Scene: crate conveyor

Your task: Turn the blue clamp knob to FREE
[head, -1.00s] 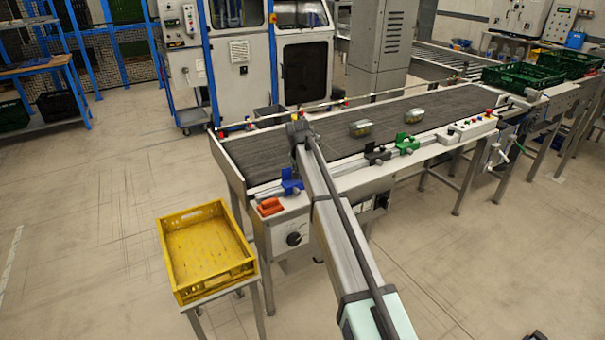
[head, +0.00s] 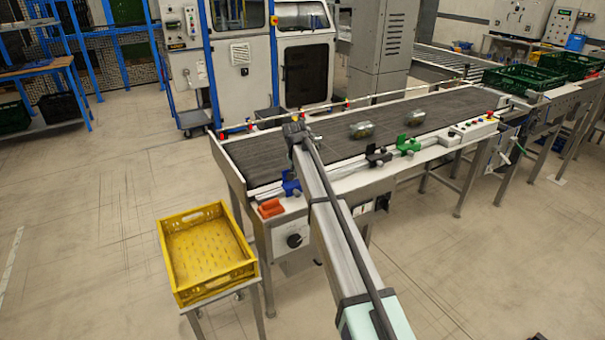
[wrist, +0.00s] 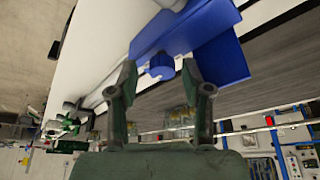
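The blue clamp (head: 290,188) sits on the near rail of the conveyor, toward its left end. In the wrist view the blue clamp body (wrist: 205,38) fills the upper middle, with its round blue knob (wrist: 161,66) below it. My gripper (wrist: 159,72) is open, one finger on each side of the knob in that view. I see a gap between each finger and the knob, and cannot tell how far ahead the knob lies. In the head view my gripper (head: 294,132) is at the arm's end by the clamp, its fingers unclear. No FREE marking is legible.
The conveyor belt (head: 330,140) carries two clear containers (head: 388,119). A black clamp (head: 376,158) and a green clamp (head: 407,145) stand farther right on the same rail. An orange block (head: 270,208) is left of the blue clamp. A yellow crate (head: 177,288) stands at front left.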

